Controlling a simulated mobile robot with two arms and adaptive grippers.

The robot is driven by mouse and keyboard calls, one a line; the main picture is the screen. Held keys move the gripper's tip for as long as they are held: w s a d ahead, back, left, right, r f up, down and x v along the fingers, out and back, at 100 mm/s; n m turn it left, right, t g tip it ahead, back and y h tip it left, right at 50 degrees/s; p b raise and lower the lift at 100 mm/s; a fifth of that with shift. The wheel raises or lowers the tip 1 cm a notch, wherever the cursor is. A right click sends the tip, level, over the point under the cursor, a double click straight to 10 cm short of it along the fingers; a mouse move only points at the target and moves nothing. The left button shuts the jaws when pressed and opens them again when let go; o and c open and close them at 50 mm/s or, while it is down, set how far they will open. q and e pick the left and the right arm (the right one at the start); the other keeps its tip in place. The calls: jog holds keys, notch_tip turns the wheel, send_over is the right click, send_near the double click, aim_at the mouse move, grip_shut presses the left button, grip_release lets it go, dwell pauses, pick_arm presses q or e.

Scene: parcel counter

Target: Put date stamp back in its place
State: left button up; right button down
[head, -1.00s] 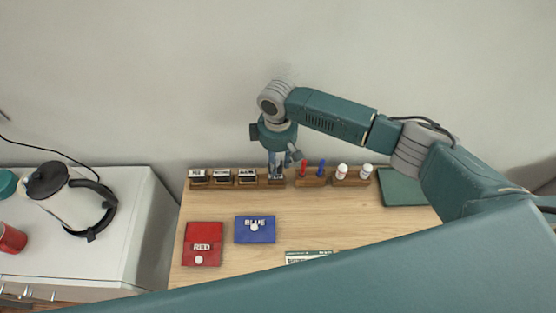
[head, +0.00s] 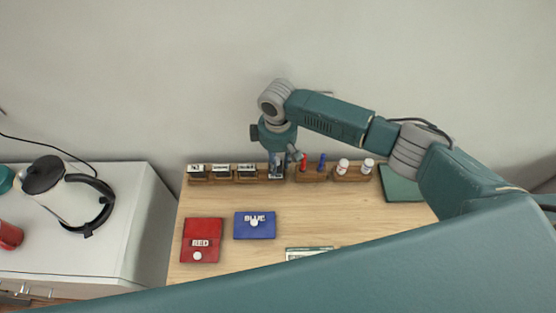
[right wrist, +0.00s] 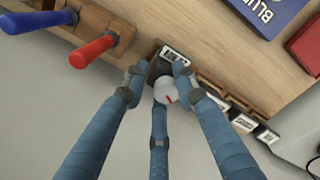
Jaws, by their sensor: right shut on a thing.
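My right gripper (head: 277,163) is at the back of the counter, pointing down over the wooden stamp rack (head: 247,181). It is shut on the date stamp (right wrist: 165,91), whose pale round knob sits between the three blue fingers (right wrist: 158,85) in the right wrist view. A white label shows beside the knob. The stamp is at the rack's right-hand place, in line with several labelled stamps (head: 221,168) to its left. Whether its base is fully seated is hidden by the fingers. My left gripper is not in view.
Holders with red and blue handled tools (head: 322,162) and white-capped bottles (head: 343,166) stand close to the right. A kettle (head: 62,197) stands on the left cabinet.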

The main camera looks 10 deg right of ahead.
jog(key=shift+f+b, duration=0.35)
jog(key=shift+f, duration=0.3)
jog(key=shift+f, duration=0.1)
jog(key=c, duration=1.6)
grip_release()
jog(key=shift+o, duration=0.2)
notch_tip(320, 180, up, 5)
jog(key=p, duration=0.5)
